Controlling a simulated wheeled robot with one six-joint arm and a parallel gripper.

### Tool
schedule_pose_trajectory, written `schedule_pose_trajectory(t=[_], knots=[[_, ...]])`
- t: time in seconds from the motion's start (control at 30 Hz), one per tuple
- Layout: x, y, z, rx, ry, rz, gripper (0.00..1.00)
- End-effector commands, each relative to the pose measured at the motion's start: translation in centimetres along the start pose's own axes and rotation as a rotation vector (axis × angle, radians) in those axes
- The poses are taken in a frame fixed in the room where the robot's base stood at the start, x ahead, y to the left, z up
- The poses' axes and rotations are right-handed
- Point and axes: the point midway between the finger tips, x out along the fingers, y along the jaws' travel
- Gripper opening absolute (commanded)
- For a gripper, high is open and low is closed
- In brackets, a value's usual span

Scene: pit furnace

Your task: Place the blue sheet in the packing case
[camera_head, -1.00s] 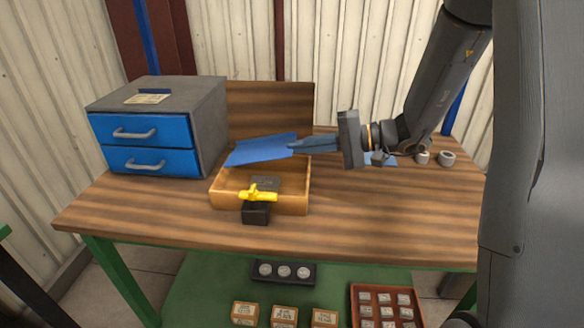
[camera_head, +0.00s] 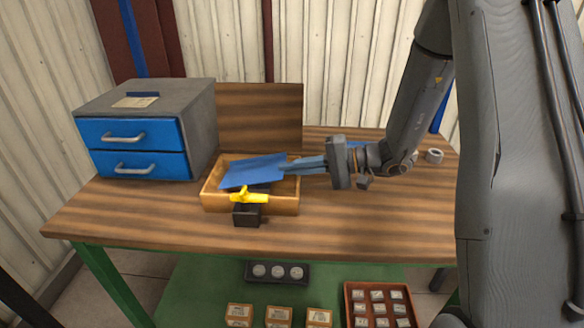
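The blue sheet (camera_head: 250,171) is held at its right edge by my gripper (camera_head: 288,168), which is shut on it. The sheet is tilted and lies over the opening of the packing case (camera_head: 284,204), an open wooden box on the table. The sheet's lower left part is over or just inside the case; I cannot tell whether it touches the bottom. A dark item (camera_head: 261,187) shows inside the case, partly hidden under the sheet.
A grey cabinet (camera_head: 197,112) with blue drawers stands left of the case. A black block with a yellow handle (camera_head: 249,197) stands at the case's front. A metal ring (camera_head: 435,156) lies at right. The front right tabletop (camera_head: 375,220) is clear.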

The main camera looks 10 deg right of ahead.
Motion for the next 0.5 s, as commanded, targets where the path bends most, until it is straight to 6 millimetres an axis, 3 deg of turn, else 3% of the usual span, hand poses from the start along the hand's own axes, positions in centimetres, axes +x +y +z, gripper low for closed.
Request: schedule_pose_trajectory(t=[0.37,0.5], knots=[[0.20,0.84,-0.06,0.001,0.000,0.000,0.00],[0.18,0.82,-0.06,0.000,0.000,0.000,0.20]])
